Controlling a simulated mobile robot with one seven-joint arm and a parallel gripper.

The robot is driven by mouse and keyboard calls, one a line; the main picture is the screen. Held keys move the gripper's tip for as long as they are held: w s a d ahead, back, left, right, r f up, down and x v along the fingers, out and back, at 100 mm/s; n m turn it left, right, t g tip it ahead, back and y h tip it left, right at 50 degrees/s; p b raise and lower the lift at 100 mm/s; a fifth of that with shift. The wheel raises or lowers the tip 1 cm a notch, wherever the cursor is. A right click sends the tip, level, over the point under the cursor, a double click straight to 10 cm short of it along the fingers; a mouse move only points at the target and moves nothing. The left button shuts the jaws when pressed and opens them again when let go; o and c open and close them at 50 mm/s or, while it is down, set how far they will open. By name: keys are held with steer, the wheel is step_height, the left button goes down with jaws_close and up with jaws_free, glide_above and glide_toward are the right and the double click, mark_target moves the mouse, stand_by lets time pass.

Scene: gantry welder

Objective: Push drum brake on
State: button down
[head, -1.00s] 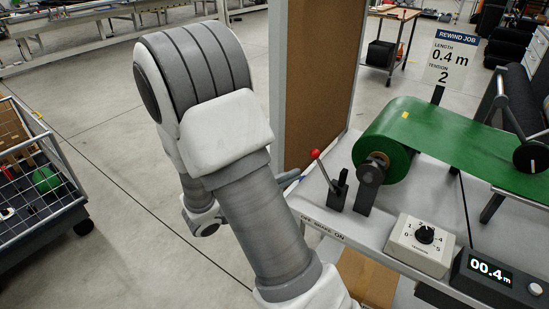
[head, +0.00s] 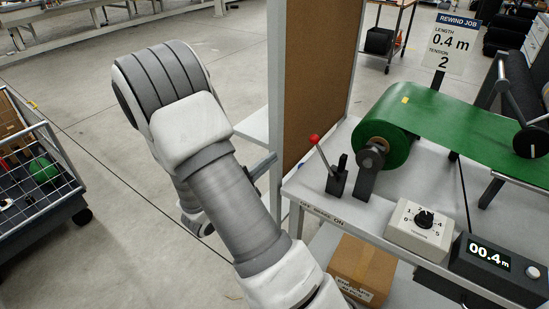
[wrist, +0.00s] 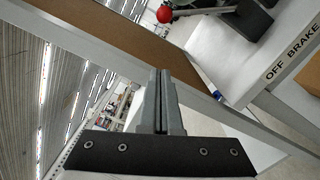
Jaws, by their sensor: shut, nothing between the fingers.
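The drum brake lever is a thin rod with a red knob (head: 314,139), rising from a black bracket (head: 337,181) on the white bench. The lever leans up and to the left in the head view. In the wrist view the red knob (wrist: 164,14) is at the top, beyond my fingers. A label on the bench edge reads "OFF BRAKE" (wrist: 291,52) in the wrist view. The green drum roll (head: 392,125) sits right of the lever. My gripper (wrist: 159,72) is shut and empty, apart from the knob. In the head view my arm mostly hides it.
A brown board in a grey frame (head: 312,75) stands left of the bench, close to my gripper. A tension dial box (head: 420,230) and a 00.4 m counter (head: 500,265) sit on the bench front. A cardboard box (head: 362,270) is below. A wire cart (head: 40,175) stands far left.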

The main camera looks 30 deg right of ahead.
mark_target(322, 156)
steer(key=d+r, duration=0.1)
steer(key=d, duration=0.8)
steer(key=shift+s+d+r, duration=0.15)
steer(key=shift+s+r, duration=0.1)
steer(key=shift+r, duration=0.1)
